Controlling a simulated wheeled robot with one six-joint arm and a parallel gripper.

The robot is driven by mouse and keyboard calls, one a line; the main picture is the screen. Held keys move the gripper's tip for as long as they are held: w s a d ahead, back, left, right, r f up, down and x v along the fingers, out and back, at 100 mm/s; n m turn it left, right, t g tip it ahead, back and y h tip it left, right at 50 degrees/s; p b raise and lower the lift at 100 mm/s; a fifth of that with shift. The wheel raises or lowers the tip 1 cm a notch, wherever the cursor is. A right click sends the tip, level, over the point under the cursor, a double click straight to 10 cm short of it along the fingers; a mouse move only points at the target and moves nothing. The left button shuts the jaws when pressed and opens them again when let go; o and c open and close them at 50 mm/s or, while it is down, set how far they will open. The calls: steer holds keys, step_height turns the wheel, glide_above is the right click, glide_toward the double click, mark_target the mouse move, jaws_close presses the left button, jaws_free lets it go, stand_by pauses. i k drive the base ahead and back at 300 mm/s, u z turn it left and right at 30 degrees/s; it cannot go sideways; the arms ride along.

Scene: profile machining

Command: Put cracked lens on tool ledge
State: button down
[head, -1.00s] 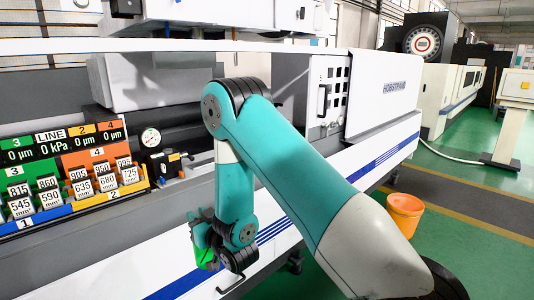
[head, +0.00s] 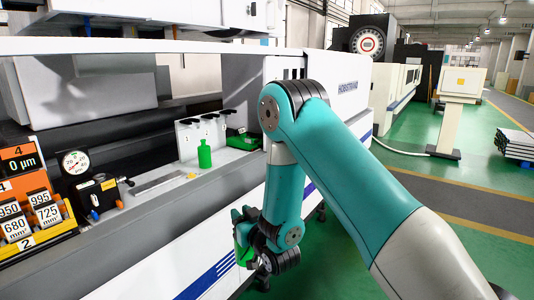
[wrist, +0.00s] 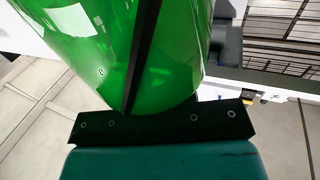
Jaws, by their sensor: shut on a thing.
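My gripper (head: 246,236) is shut on a glossy green curved piece, the cracked lens (head: 243,256). It hangs low in front of the machine's white front panel. In the wrist view the lens (wrist: 85,45) fills the upper left, with a dark line running down it; I cannot tell whether this is a crack or a strip. The fingertips are hidden behind it there. The tool ledge (head: 150,205) looks to be the pale shelf along the machine's front, above and left of my gripper. The lens is apart from it.
A green bottle (head: 204,154), a small yellow-green item (head: 192,176) and a green tray (head: 243,140) stand on the shelf. A white hook panel (head: 196,134) rises behind the bottle. A dial gauge (head: 75,162) and number blocks (head: 30,222) are at left. The shelf's front strip looks bare.

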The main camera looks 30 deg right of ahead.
mark_target(229, 156)
steer(key=z, duration=0.7)
steer(key=i, duration=1.7)
steer(key=u, duration=0.1)
